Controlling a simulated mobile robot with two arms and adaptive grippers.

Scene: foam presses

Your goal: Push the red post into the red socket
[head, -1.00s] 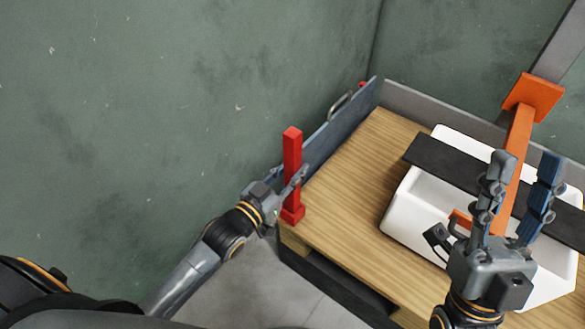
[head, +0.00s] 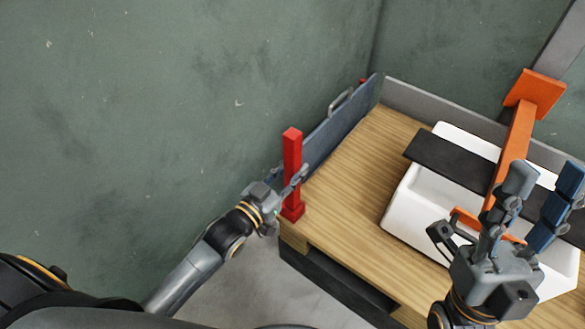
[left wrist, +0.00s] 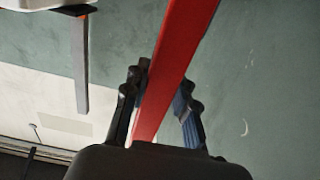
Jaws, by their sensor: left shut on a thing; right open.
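The red post (head: 292,155) stands upright at the left front corner of the wooden table. Its lower end meets a wider red block (head: 292,210), which looks like the red socket; how deep the post sits in it I cannot tell. My left gripper (head: 291,185) is shut on the red post, low down, just above the red block. In the left wrist view the red post (left wrist: 172,70) runs between the fingers of the left gripper (left wrist: 160,105). My right gripper (head: 545,185) is open, above the white foam block (head: 400,205) at the right.
The wooden table (head: 345,195) has a bare left part. A blue-grey side panel (head: 340,125) with a handle runs along its left edge. An orange press arm (head: 513,140) and a dark bar (head: 440,155) lie over the foam block. A green wall stands behind.

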